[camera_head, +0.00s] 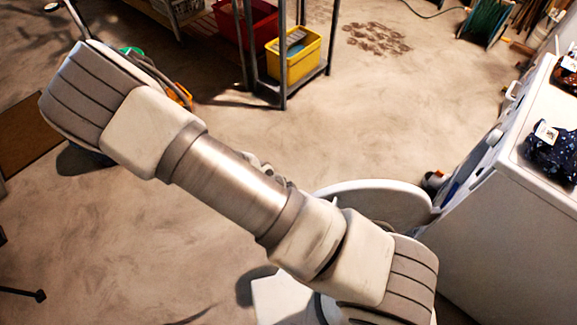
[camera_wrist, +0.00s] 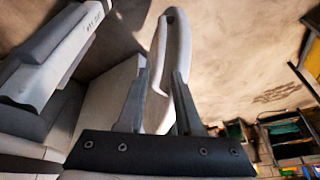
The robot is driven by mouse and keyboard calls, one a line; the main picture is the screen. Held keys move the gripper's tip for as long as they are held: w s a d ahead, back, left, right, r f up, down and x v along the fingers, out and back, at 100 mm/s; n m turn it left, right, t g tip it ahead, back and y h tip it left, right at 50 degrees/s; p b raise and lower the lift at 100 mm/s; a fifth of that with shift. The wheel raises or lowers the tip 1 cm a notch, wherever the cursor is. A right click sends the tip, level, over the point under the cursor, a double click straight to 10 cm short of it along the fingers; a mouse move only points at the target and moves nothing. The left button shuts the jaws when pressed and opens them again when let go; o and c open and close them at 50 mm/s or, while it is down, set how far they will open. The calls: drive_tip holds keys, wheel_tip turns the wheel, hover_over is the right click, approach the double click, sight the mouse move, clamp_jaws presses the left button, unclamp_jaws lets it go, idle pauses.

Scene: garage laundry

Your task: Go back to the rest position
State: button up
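My gripper (camera_wrist: 160,72) shows in the wrist view with its two dark fingers apart. A white curved rim, which looks like the open washer door, shows between and beyond the fingers; I cannot tell whether they touch it. Nothing is clearly held. In the head view my arm crosses the picture from upper left to lower right, and the gripper is hidden.
A white washing machine (camera_head: 465,215) stands at the right, its round door (camera_head: 385,200) open beside my arm. Dark patterned cloth (camera_head: 553,155) lies on top. A metal rack (camera_head: 283,70) with a yellow bin (camera_head: 293,62) stands at the back. Floor between is clear.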

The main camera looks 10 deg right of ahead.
drive_tip(key=w+a+r+n+y+p, duration=0.2)
drive_tip(key=a+r+n+y, duration=0.2)
drive_tip(key=r, duration=0.8)
drive_tip(key=w+a+r+n+y+p, duration=0.1)
drive_tip(key=a+r+n+y+p, duration=0.25)
drive_tip(key=r, duration=0.85)
drive_tip(key=s+d+r+n+t+h+p, duration=0.1)
drive_tip(key=s+d+r+n, duration=0.1)
drive_tip(key=r, duration=0.6)
drive_tip(key=s+d+r+n+t+h+p, duration=0.1)
drive_tip(key=s+d+r+n+t, duration=0.1)
drive_tip(key=d+r+n, duration=0.3)
drive_tip(key=s+d+r+n+t+h+p, duration=0.1)
drive_tip(key=s+d+r+n, duration=0.3)
drive_tip(key=r, duration=0.8)
drive_tip(key=shift+s+d+r+t, duration=0.25)
drive_tip(key=shift+d+t, duration=0.15)
drive_tip(key=shift+d, duration=0.15)
